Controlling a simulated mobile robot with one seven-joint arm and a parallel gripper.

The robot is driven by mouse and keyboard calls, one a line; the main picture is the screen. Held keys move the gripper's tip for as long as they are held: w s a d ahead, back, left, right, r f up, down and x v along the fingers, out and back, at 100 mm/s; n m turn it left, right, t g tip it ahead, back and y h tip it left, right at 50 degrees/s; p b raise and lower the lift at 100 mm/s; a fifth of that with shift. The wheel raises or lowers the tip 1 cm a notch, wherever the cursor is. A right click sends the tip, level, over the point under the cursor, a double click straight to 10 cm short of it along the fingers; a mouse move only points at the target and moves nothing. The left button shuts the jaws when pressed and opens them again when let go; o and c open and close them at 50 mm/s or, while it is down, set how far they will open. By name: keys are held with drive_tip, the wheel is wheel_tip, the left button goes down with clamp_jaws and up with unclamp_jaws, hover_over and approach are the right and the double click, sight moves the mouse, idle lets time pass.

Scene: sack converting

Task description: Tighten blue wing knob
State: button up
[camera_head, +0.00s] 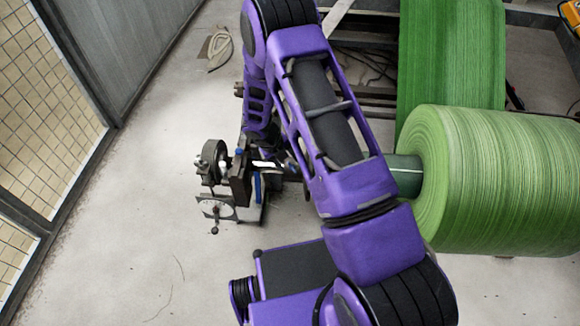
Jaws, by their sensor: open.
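My purple arm crosses the middle of the view and its wrist reaches down to a small dark machine assembly (240,182) left of the green roll. My gripper (262,160) is at the end of that wrist, small and partly covered by the arm, close to the assembly. It is open, and I cannot make out anything between its fingers. A small upright blue part (257,188) shows on the right side of the assembly, just below the gripper. It may be the blue wing knob, but its wings cannot be made out. Whether the gripper touches it is unclear.
A large green roll (500,180) on a dark green core (405,175) fills the right side, with a green web (450,55) behind it. A round dark wheel (213,160) sits at the assembly's left. Grey floor (130,235) is clear between.

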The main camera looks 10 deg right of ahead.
drive_tip(key=shift+x, duration=1.25)
clamp_jaws()
